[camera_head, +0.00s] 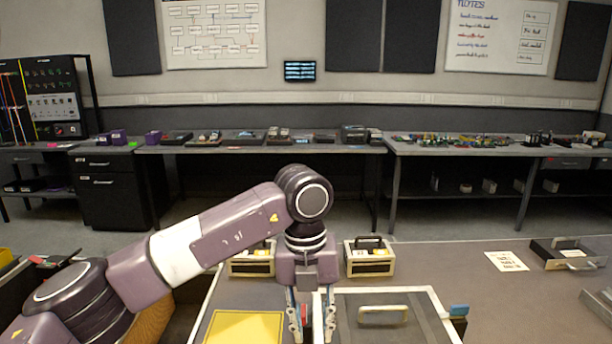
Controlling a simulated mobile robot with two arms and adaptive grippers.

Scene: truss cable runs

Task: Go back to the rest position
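My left arm comes in from the left and bends down at the wrist. My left gripper (312,318) points straight down over the near work surface, between a yellow panel (243,327) and a grey lidded case (385,312) with a handle. Its two fingers are spread apart. A small red and blue patch shows low between them; I cannot tell what it is or whether the fingers touch it. My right gripper is not in view. No truss or cable run can be made out.
Two small handled crates (370,259) stand behind the gripper. A paper sheet (506,261) and an open tray (568,254) lie on the table at the right. Bare tabletop lies between. Benches (262,148) with equipment line the back wall, beyond open floor.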

